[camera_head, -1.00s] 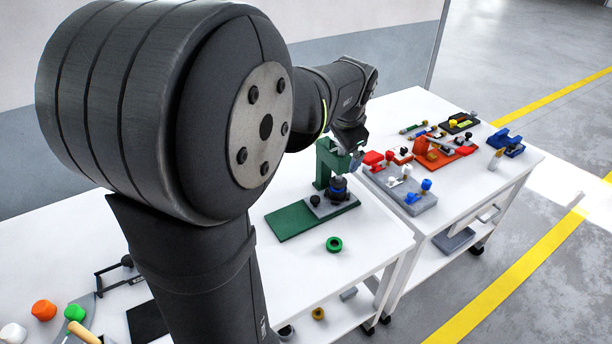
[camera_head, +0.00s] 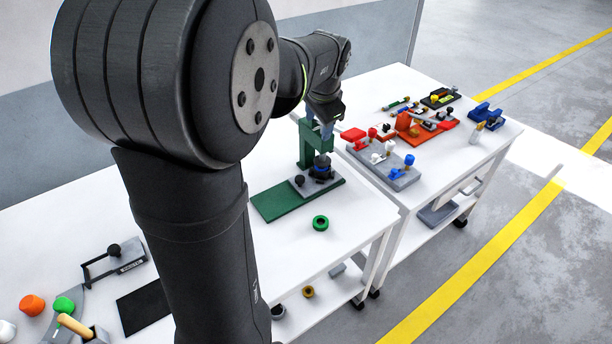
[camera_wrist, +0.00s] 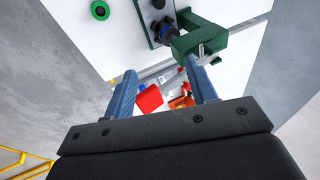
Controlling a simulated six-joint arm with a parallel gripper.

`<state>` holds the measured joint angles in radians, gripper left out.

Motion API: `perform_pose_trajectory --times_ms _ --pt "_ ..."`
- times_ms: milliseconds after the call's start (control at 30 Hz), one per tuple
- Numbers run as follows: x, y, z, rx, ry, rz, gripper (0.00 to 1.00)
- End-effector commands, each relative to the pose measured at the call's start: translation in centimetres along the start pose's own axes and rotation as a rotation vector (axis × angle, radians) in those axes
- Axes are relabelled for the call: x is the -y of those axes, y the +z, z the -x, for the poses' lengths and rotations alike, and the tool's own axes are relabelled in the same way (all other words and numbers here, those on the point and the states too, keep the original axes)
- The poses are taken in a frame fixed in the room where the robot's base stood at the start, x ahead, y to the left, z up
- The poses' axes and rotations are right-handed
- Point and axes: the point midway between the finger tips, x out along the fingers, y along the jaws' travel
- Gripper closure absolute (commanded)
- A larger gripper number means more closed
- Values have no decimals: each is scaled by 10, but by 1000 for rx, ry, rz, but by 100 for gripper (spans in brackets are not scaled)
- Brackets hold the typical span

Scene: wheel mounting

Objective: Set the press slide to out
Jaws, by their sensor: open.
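The green press (camera_head: 309,157) stands on its green base plate (camera_head: 277,203) near the right end of the near table. Its grey slide plate (camera_head: 325,184) carries a black knob (camera_head: 299,180) and a dark part with a blue band (camera_head: 322,167), in front of the frame. My gripper (camera_head: 322,122) is above the press's upper end. In the wrist view my gripper (camera_wrist: 160,72) is open, with two blue fingers and nothing between them. The green press frame (camera_wrist: 208,42) is close to the right fingertip; I cannot tell if they touch. The black knob (camera_wrist: 158,4) shows at the top edge.
A green ring (camera_head: 320,223) lies in front of the press. The second table, right of a narrow gap, holds a grey fixture (camera_head: 397,178) with coloured knobs, an orange fixture (camera_head: 408,126) and a blue part (camera_head: 485,115). The white table beside the green ring is clear.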

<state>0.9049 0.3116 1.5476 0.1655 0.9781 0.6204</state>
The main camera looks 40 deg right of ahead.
Motion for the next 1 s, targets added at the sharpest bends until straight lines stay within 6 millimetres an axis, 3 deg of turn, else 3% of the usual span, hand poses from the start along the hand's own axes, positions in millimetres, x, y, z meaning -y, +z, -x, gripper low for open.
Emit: perform_pose_trajectory --times_ms 300,500,767,1000 --pt "51 4 -77 124 207 24 49" --pt "66 9 -103 150 289 27 49" --pt "62 13 -124 155 306 26 49" --pt "47 21 -171 155 305 26 49"
